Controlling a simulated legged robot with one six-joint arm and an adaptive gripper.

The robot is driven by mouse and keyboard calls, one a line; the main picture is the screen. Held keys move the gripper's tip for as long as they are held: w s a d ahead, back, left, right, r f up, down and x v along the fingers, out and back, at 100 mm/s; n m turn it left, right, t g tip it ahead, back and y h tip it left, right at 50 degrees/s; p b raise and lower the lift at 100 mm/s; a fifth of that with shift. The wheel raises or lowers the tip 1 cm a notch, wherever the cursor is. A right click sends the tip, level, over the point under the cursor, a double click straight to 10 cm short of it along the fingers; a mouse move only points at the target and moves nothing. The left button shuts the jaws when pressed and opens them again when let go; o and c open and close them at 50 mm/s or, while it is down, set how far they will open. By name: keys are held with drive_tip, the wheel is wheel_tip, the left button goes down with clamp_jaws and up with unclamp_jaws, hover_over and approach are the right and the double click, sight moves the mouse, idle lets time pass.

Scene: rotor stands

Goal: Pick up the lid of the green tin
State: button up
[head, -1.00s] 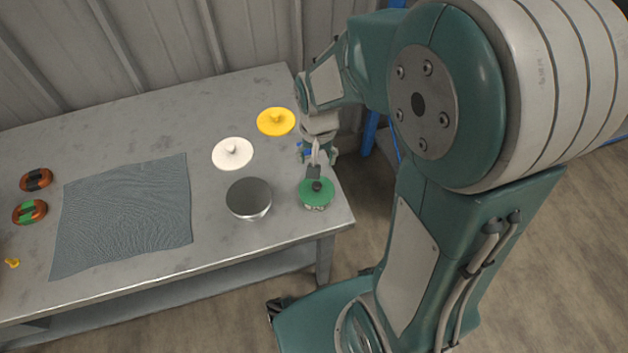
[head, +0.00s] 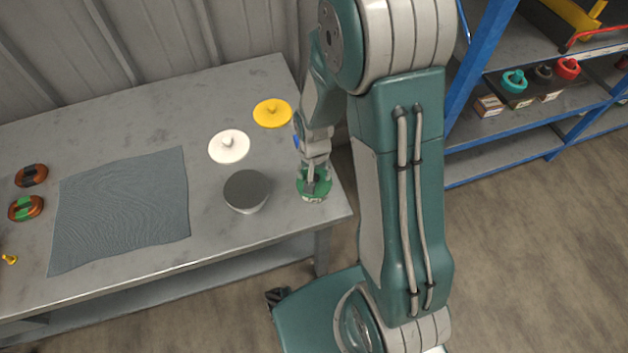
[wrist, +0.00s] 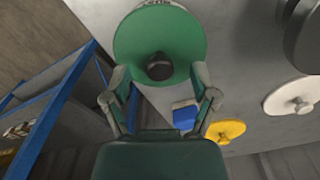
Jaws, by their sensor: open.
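The green lid (head: 311,194) sits on its tin at the table's right end. In the wrist view the lid (wrist: 140,38) faces me with its dark round knob (wrist: 160,66) in the middle. A lettered strip of the tin (wrist: 157,3) shows at the top edge; the rest of the tin is hidden. My gripper (head: 315,180) is over the lid in the head view. In the wrist view my gripper (wrist: 160,74) is open, with one finger on each side of the knob and gaps between them. Nothing is held.
A dark-topped round container (head: 246,190) stands left of the tin. A white lid (head: 229,147) and a yellow lid (head: 272,113) lie behind it. A small blue object (wrist: 185,116) is near the tin. A grey cloth (head: 120,210) lies left. Blue-framed shelves (head: 530,110) stand right.

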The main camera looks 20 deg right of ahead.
drive_tip(key=shift+f, duration=0.65)
clamp_jaws()
drive_tip(key=shift+r, duration=0.1)
